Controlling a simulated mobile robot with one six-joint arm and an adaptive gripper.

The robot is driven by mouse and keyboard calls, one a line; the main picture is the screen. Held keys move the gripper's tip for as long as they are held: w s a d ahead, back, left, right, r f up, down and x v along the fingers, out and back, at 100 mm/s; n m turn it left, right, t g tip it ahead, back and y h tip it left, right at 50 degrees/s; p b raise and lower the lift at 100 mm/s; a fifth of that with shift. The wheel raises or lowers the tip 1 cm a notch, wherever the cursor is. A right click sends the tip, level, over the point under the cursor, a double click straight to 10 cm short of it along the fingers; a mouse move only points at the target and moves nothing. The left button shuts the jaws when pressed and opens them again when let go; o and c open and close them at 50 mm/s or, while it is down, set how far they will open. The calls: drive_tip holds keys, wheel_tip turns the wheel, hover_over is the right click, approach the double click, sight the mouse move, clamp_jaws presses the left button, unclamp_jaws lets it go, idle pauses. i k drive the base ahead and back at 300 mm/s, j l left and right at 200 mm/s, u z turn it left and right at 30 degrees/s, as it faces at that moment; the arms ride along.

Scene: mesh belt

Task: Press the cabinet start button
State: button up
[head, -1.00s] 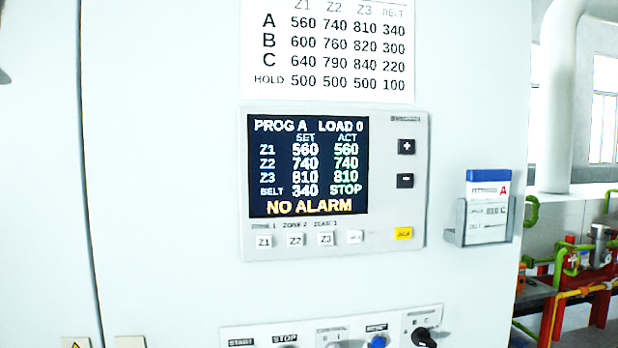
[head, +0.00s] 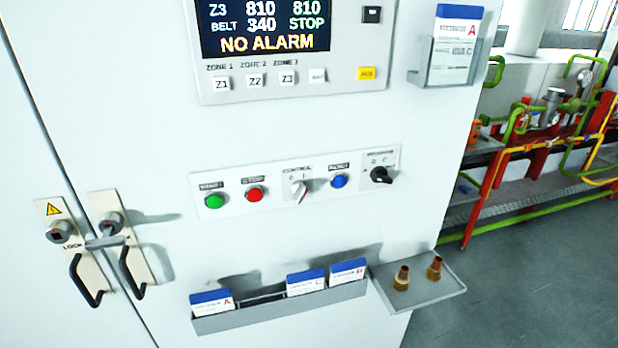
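The green start button (head: 214,201) is the leftmost control on a pale button strip (head: 232,213) on the white cabinet (head: 130,150) in the head view. The red stop button (head: 254,194) is just right of it. Nothing covers the start button. The display (head: 262,28) above reads NO ALARM, with the belt at 340 and STOP. My gripper is not in this view.
On the strip are also a white selector switch (head: 299,191), a blue button (head: 338,181) and a black rotary knob (head: 380,175). Below are a card rack (head: 270,311) and a small shelf (head: 425,293) with two brass fittings. Door handles (head: 85,280) stick out at left.

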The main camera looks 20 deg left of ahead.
sight(214, 202)
drive_tip(key=u, duration=1.6)
